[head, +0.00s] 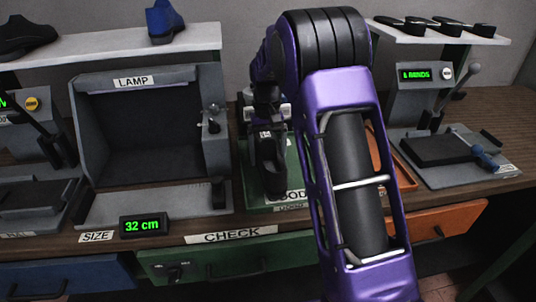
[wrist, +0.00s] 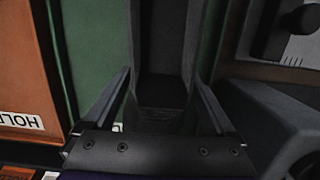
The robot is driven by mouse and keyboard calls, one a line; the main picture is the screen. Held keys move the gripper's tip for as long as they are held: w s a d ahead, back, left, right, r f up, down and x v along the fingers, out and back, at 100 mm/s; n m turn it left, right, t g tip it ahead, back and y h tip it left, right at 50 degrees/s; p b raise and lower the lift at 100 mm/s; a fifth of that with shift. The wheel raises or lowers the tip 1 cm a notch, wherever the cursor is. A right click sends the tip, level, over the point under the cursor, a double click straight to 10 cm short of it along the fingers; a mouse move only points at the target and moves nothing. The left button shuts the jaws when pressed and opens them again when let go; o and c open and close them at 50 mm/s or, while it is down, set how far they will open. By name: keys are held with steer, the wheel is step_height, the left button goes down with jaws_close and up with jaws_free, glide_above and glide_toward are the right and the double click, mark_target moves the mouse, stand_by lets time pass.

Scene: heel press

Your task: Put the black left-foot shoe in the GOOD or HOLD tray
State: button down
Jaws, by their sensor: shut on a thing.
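A black shoe (head: 270,165) hangs toe-down from my gripper (head: 267,118) in the head view, in front of the green GOOD tray (head: 248,183). In the wrist view the dark shoe (wrist: 162,88) lies between the two fingers of my gripper (wrist: 160,98), with the green tray (wrist: 92,45) behind it on both sides. I cannot tell if the shoe touches the tray. The orange HOLD tray (wrist: 22,75) is at the left in the wrist view; in the head view it (head: 398,172) is mostly hidden by my arm. Which foot the shoe fits is not clear.
The grey LAMP box (head: 205,110) stands close left of the green tray. A 32 cm display (head: 143,226) is in front of it. A blue shoe (head: 163,22) and another black shoe (head: 24,38) are on shelves at upper left. A grey press (head: 440,150) with a lever stands right.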

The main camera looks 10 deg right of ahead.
steer(key=shift+f, duration=0.35)
stand_by(0.3)
jaws_free()
